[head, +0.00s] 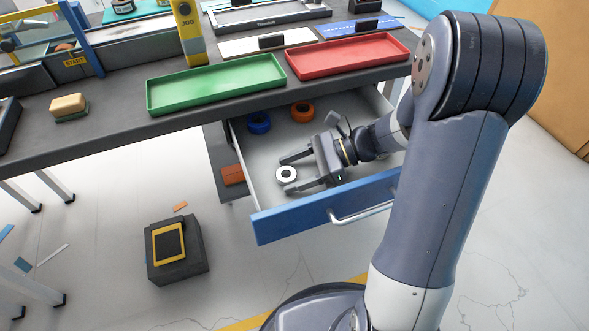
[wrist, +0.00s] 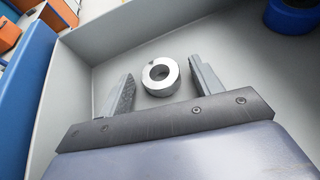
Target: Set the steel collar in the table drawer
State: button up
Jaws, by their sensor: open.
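The steel collar (head: 287,174) is a short silver ring with a dark hole. It lies inside the open table drawer (head: 285,222), which has a blue front and a pale inside. In the wrist view the collar (wrist: 161,76) appears on the drawer floor (wrist: 240,55), between and slightly beyond my two fingers. My gripper (head: 288,173) is low inside the drawer, its jaws apart on either side of the collar. The wrist view shows my gripper (wrist: 160,82) with a gap between each finger and the ring.
A blue ring (head: 259,123) and an orange ring (head: 302,112) lie farther back in the drawer. The tabletop holds a green tray (head: 215,84), a red tray (head: 347,56) and a sponge (head: 69,105). A dark box (head: 176,250) stands on the floor.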

jog(key=shift+r, duration=0.2)
jog(key=shift+d+r, duration=0.15)
jog(key=shift+d, duration=0.15)
jog(key=p+v, duration=0.3)
jog(key=v, duration=0.8)
jog(key=shift+d, duration=0.2)
dwell(0.4)
